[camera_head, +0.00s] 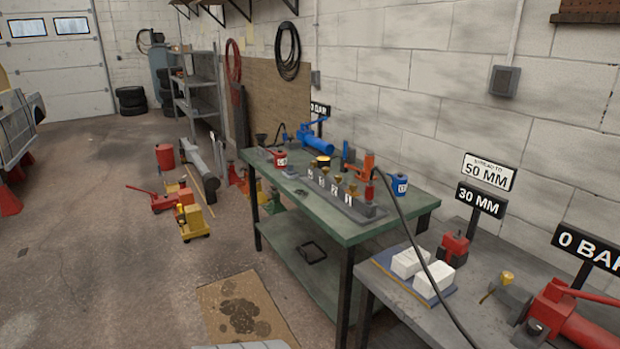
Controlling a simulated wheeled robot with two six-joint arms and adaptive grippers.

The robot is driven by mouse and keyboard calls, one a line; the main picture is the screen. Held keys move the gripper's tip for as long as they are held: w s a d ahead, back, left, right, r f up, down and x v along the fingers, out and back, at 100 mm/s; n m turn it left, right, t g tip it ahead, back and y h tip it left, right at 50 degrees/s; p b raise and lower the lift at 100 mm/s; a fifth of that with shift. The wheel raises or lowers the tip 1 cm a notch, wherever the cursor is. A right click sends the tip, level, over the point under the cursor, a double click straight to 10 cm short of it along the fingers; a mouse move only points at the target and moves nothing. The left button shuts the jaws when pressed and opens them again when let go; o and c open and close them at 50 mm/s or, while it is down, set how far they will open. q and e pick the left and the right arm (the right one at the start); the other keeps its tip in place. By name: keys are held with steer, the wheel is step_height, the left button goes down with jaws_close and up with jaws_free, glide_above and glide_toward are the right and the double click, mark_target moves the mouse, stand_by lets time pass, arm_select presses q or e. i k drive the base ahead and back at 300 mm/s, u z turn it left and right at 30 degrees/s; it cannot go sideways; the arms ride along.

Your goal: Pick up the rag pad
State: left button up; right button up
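A flat blue pad (393,274) lies near the left corner of the grey bench at the lower right. Two white blocks, one nearer (434,280) and one farther (409,262), rest on it. I cannot tell for certain whether this blue pad, or something on it, is the rag pad. A black hose passes in front of the blocks. Neither of my grippers shows in the head view.
The grey bench (478,290) also holds a red hydraulic pump (570,318), a small red tool (454,248) and signs. The green table (375,228) beside it carries a valve manifold (335,195) and a blue pump (317,143). Stained cardboard (215,297) lies on the open floor.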

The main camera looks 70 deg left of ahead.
mark_target(289, 172)
steer(key=u, duration=2.25)
steer(key=i, duration=1.45)
steer(key=u, duration=0.2)
